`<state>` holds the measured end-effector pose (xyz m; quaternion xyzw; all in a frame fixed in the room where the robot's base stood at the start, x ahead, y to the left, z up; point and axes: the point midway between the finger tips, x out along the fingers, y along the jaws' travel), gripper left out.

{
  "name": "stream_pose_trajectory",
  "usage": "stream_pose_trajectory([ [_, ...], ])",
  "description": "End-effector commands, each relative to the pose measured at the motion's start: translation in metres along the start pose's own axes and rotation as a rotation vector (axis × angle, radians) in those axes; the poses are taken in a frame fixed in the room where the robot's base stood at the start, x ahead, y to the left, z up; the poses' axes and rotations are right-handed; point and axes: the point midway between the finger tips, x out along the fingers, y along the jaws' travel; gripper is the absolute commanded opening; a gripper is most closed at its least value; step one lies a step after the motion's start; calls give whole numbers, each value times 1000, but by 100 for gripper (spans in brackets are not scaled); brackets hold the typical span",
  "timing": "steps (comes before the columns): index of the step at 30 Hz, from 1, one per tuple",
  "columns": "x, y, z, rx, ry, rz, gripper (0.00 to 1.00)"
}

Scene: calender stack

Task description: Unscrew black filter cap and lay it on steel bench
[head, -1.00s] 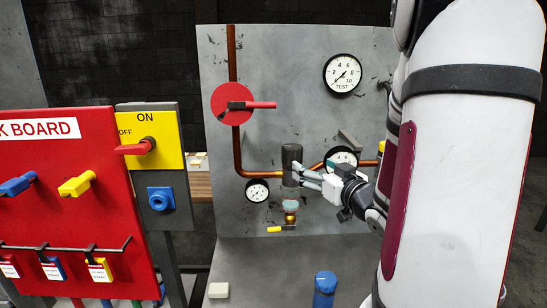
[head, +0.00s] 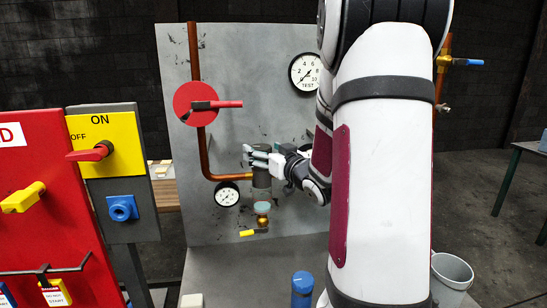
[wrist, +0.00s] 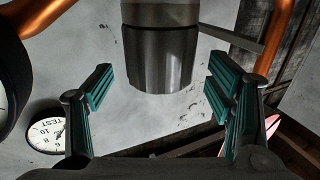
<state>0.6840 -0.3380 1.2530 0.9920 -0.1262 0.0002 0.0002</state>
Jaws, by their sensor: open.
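The black filter cap (wrist: 158,62) shows in the wrist view as a dark, smooth cylinder end, joined to a lighter grey band at the picture's top. In the head view the dark filter cylinder (head: 262,178) stands upright before the panel, at the copper pipe; its upper end is partly hidden by my fingers. My gripper (wrist: 160,78) is open, its teal-padded fingers either side of the cap with a visible gap on each side. In the head view my gripper (head: 250,155) is level with the cylinder's top. The grey steel bench (head: 235,270) lies below the panel and looks largely bare.
A red wheel with a lever (head: 196,104), a small gauge (head: 227,194) and a yellow-handled valve (head: 262,222) are near the filter. A red lock board (head: 35,220) is at left.

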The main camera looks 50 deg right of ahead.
Motion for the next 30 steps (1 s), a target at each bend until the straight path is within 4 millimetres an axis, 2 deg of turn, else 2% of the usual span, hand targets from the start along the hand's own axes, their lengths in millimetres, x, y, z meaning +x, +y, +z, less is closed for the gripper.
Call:
stream_pose_trajectory([
  [6, 18, 0, 0, 0, -1, -1, 74],
  [16, 20, 0, 0, 0, 0, 0, 74],
  [17, 20, 0, 0, 0, 0, 0, 70],
  [23, 20, 0, 0, 0, -1, 0, 24],
  [25, 20, 0, 0, 0, 0, 0, 22],
  [26, 20, 0, 0, 0, -1, 0, 42],
  [28, 20, 0, 0, 0, 0, 0, 26],
  [30, 20, 0, 0, 0, 0, 0, 20],
])
